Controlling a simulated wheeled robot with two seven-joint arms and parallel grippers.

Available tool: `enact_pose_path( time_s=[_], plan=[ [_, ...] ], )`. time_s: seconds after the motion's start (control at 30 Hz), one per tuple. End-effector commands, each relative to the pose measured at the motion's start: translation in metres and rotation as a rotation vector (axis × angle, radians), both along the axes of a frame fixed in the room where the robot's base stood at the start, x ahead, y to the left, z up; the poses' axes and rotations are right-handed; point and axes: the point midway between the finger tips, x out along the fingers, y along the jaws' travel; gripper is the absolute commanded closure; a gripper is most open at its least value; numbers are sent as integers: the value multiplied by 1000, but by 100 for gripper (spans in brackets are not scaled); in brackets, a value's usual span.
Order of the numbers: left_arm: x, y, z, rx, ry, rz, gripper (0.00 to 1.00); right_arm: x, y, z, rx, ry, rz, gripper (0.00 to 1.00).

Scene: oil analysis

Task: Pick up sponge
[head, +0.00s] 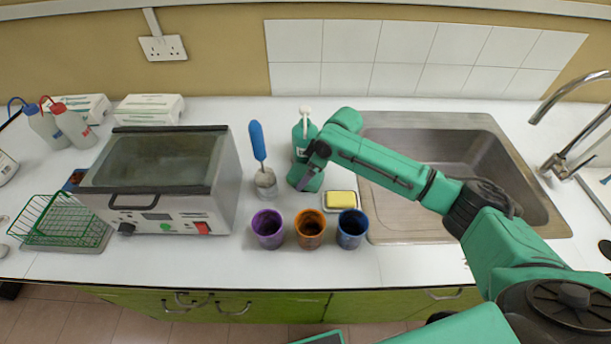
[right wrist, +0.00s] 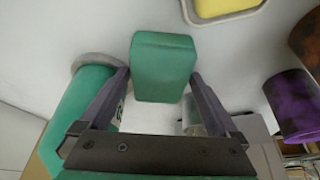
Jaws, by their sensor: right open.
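A green, sponge-like block (right wrist: 164,68) with rounded edges stands between the fingertips of my right gripper (right wrist: 160,82) in the right wrist view. The fingers are open, close to its two sides; I cannot tell whether they touch it. In the head view my right gripper (head: 305,178) points down at the counter, beside the green pump bottle (head: 303,135); the block is hard to tell apart from the bottle there. A yellow block (head: 341,199) lies on a small white dish right of the gripper; it also shows in the right wrist view (right wrist: 222,7). My left gripper is out of view.
Purple (head: 268,229), orange (head: 310,229) and blue (head: 352,229) cups stand in front of the gripper. A beaker with a blue-handled brush (head: 258,145) and a water bath (head: 160,185) are to the left. The sink (head: 400,230) is right.

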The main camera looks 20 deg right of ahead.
Motion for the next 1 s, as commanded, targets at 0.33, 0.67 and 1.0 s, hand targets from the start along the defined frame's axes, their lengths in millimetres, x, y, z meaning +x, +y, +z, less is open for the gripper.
enact_pose_path(
  time_s=[0.33, 0.67, 1.0],
  plan=[
    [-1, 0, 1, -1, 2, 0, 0, 0, 0, -1, 0, 0, -1, 57],
    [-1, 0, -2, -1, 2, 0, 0, 0, 0, 0, -1, -1, 0, 80],
    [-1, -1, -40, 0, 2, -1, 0, -7, -10, 4, 170, -124, -3, 80]
  ],
)
